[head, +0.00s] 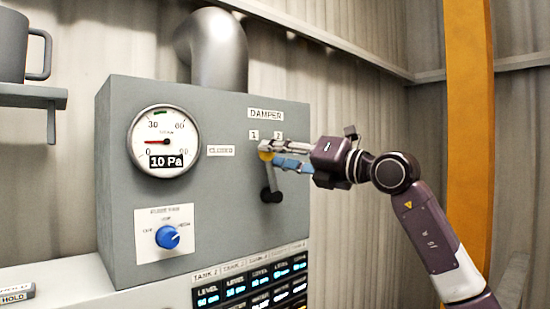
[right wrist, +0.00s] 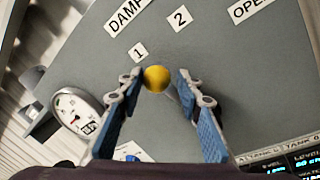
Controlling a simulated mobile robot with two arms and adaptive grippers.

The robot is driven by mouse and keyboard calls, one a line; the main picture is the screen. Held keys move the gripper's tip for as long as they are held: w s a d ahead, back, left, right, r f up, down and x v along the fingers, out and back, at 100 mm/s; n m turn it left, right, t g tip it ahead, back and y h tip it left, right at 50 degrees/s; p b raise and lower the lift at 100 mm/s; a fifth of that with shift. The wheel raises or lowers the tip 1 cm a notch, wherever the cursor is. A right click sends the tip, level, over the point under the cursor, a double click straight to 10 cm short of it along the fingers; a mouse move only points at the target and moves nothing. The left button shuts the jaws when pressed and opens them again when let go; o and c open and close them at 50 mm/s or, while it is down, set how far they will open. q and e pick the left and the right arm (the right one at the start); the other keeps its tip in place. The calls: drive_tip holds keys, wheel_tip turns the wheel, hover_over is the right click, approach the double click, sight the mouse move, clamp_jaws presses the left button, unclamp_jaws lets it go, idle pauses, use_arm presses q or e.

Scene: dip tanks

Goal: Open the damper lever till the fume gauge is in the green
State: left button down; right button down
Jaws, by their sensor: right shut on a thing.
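The damper lever has a black pivot (head: 271,195) on the grey box and a yellow ball knob (head: 266,152) at its upper end. It stands nearly upright, leaning slightly left, with its knob just below labels 1 and 2. My right gripper (head: 272,155) is closed around the knob; the knob also shows between the blue-padded fingers in the right wrist view (right wrist: 156,78). The fume gauge (head: 163,141) reads 10 Pa. Its red needle points left, well below the short green band at the top of the dial. My left gripper is not in view.
A CLOSED label (head: 221,151) is left of the lever; an OPEN label (right wrist: 250,8) shows in the right wrist view. A blue knob (head: 168,237) is on the lower left of the box, with a tank display panel (head: 250,288) below. An orange post (head: 468,120) stands right.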

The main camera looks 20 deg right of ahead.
drive_tip(key=shift+w+a+f, duration=0.1)
drive_tip(key=shift+a+f, duration=0.15)
drive_tip(key=shift+f, duration=0.15)
drive_tip(key=c, duration=1.5)
unclamp_jaws()
drive_tip(key=shift+r, duration=0.1)
drive_tip(key=shift+o, duration=0.5)
drive_tip(key=shift+r, duration=0.1)
drive_tip(key=v, duration=1.2)
